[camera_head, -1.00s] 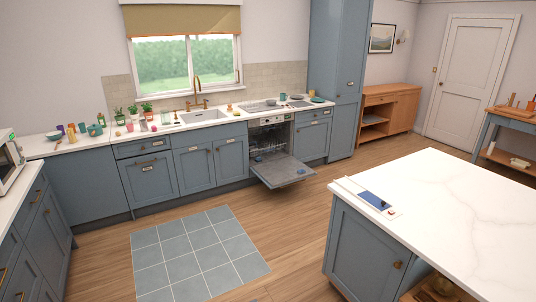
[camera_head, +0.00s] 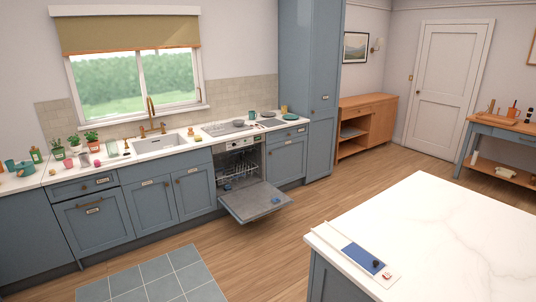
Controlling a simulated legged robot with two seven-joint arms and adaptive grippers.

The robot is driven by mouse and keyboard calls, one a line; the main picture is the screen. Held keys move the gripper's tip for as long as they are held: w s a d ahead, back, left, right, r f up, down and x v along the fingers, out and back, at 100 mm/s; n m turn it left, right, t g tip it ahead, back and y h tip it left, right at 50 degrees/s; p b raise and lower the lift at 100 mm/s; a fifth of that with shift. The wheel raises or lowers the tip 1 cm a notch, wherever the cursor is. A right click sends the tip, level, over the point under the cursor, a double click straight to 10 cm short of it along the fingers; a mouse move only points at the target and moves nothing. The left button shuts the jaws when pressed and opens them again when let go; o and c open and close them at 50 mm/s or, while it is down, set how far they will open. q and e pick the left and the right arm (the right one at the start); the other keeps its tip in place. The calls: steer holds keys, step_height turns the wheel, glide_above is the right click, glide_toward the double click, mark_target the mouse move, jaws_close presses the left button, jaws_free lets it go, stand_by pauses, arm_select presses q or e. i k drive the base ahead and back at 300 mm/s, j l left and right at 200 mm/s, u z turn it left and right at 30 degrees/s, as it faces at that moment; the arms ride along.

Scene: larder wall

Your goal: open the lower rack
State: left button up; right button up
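The dishwasher stands in the blue counter run below the worktop, and its door (camera_head: 257,203) is folded down open over the floor. Inside the dark opening the lower rack (camera_head: 238,184) shows as a grey wire basket, with small blue items near it. It appears to sit inside the cavity; its exact position is hard to tell at this size. Neither of my grippers shows in the head view.
A white island (camera_head: 440,235) fills the lower right, with a blue and white board (camera_head: 362,258) on its corner. Wooden floor (camera_head: 235,255) lies open before the dishwasher. A grey tiled mat (camera_head: 155,280) is at lower left. Crockery stands on the worktop.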

mark_target(229, 170)
steer(key=i+u, duration=0.3)
steer(key=i, duration=0.3)
steer(key=i+u, duration=0.3)
steer(key=i, duration=0.35)
steer(key=i+l+u, duration=0.25)
steer(key=i, duration=0.35)
steer(key=i+z, duration=0.15)
steer(key=i, duration=0.3)
steer(key=i+z, duration=0.2)
steer(key=i, duration=0.25)
steer(key=i+j+z, duration=0.15)
steer(key=i, duration=0.25)
steer(key=i+j+z, duration=0.15)
steer(key=i, duration=0.3)
steer(key=j, duration=0.1)
